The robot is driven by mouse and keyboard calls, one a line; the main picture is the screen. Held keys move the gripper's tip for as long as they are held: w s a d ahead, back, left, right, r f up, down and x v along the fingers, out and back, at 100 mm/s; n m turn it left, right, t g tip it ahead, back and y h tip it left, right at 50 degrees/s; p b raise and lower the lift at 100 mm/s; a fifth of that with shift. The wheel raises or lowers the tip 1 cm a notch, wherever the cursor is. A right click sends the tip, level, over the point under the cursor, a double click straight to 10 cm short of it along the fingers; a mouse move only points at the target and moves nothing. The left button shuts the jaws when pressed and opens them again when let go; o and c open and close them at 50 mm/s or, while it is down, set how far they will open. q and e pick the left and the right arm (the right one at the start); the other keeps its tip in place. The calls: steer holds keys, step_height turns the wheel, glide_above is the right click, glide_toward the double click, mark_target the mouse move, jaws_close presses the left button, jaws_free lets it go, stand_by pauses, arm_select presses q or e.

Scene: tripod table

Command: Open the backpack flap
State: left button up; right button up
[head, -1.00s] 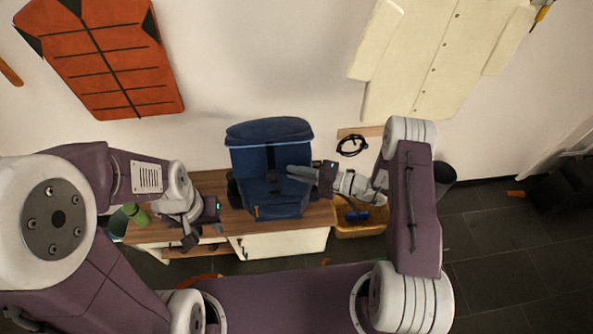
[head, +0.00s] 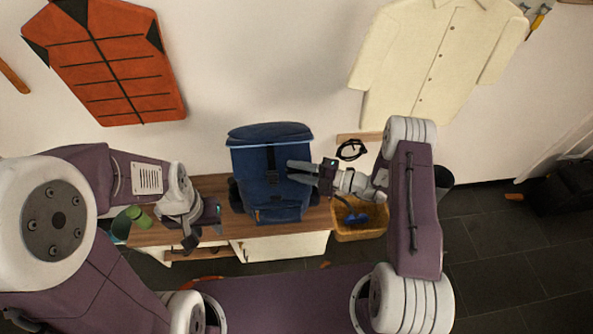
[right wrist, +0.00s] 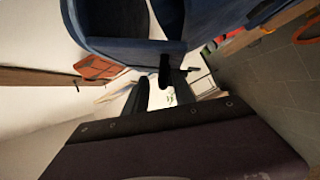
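The blue backpack (head: 268,198) stands upright on the wooden bench top, with its rounded top and a pale trim line below it. A dark strap (head: 270,160) runs down the middle of its front. My right gripper (head: 289,171) is at the right part of the front, fingers pointing left and slightly apart; I cannot tell whether they touch the fabric. My left gripper (head: 205,230) hangs left of the backpack, fingers apart and empty.
The bench (head: 180,237) has a green item (head: 138,215) at its left end. A yellow basket (head: 360,232) with a blue thing inside stands right of the bench.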

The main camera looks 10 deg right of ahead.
steer(key=b+v, duration=0.1)
steer(key=v, duration=0.8)
steer(key=f+n+b, duration=0.1)
steer(key=n+b, duration=0.4)
steer(key=n, duration=0.6)
steer(key=f+n+g+b, duration=0.1)
steer(key=n+b, duration=0.4)
steer(key=n, duration=0.6)
steer(key=f+n+g+b, duration=0.1)
steer(key=n+b, duration=0.4)
steer(key=n, duration=0.6)
steer(key=shift+w+a+n+b, duration=0.15)
steer(key=shift+w+n+b, duration=0.05)
steer(key=shift+n+b, duration=0.15)
